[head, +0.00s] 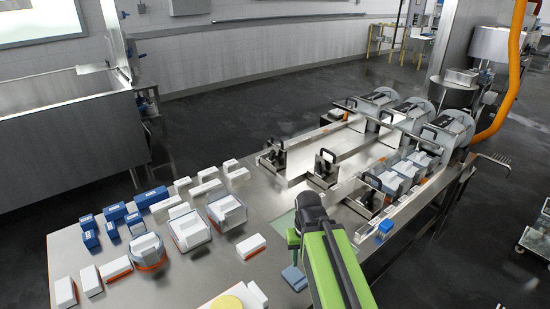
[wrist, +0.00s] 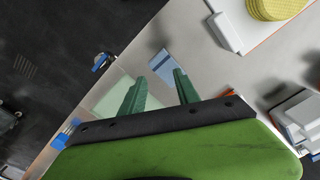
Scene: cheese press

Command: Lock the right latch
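The cheese press (head: 345,150) stands on the steel table, with long lanes and several black-handled latches. The rightmost near latch (head: 373,190) is at the near end of the right lane, beside white and grey molds. Its handle sticks up, but I cannot tell whether it is locked. Another near latch (head: 325,168) stands left of it. My gripper (head: 293,238) is in front of the press, apart from the latches. In the wrist view my gripper (wrist: 159,80) is open, its two green fingers apart and nothing held. No latch shows in that view.
A blue-grey block (head: 294,278) lies on the table below my gripper; it also shows in the wrist view (wrist: 164,66). White and blue molds (head: 228,212) crowd the table's left part. A small blue item (head: 385,227) is near the right edge.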

